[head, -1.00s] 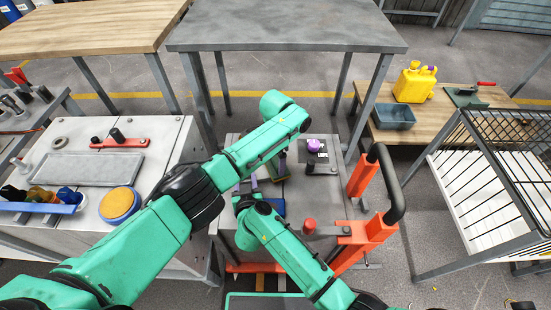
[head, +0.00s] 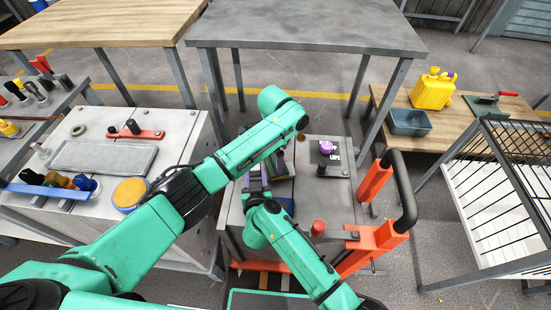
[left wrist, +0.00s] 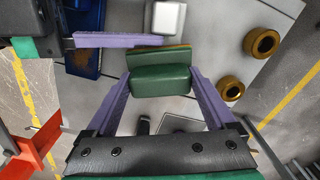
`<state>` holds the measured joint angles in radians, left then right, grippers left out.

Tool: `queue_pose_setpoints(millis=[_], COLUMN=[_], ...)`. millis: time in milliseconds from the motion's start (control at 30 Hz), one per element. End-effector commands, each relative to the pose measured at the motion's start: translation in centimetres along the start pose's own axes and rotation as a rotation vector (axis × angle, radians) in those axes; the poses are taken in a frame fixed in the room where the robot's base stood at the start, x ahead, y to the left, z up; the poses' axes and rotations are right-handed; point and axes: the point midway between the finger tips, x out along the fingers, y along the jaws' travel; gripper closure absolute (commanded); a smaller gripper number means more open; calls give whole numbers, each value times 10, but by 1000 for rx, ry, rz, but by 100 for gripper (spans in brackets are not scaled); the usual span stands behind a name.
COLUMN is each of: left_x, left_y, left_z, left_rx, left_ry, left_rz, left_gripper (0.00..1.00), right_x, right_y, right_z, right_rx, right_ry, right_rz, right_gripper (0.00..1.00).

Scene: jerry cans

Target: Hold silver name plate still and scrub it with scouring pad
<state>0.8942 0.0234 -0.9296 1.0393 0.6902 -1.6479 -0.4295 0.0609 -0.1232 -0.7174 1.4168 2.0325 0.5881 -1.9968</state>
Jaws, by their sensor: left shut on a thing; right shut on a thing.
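My left gripper (left wrist: 160,95) has purple fingers shut on a green block that looks like the scouring pad (left wrist: 160,81), with a yellow-brown layer along its far side. In the left wrist view, one purple finger of my right gripper (left wrist: 130,39) comes in from the left beside a pale silver-white block (left wrist: 168,17), probably the name plate. The block is cut off by the top edge, and the right gripper's other finger is mostly out of view. The pad and the block are close; contact is unclear. In the head view my arms hide most of this.
The grey bench (head: 340,205) bears a purple-topped item (head: 326,147) and a red knob (head: 318,228). The left wrist view shows a blue tray (left wrist: 85,50) and two brown rings (left wrist: 262,42). An orange frame with a black handle (head: 403,190) stands right of the bench.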

Motion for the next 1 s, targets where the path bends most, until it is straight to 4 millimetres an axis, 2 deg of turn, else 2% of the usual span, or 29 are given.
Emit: queue_pose_setpoints(millis=[500, 867, 1000], left_x=[-65, -72, -83], left_y=[0, 0, 0], left_z=[0, 0, 0], left_rx=[-1, 0, 0], left_ry=[2, 1, 3], left_rz=[-2, -2, -2], left_gripper=[87, 87, 87], right_x=[0, 0, 0], right_y=[0, 0, 0], right_z=[0, 0, 0], right_rx=[1, 1, 0], right_ry=[-1, -1, -1], right_rz=[0, 0, 0], right_gripper=[100, 100, 100])
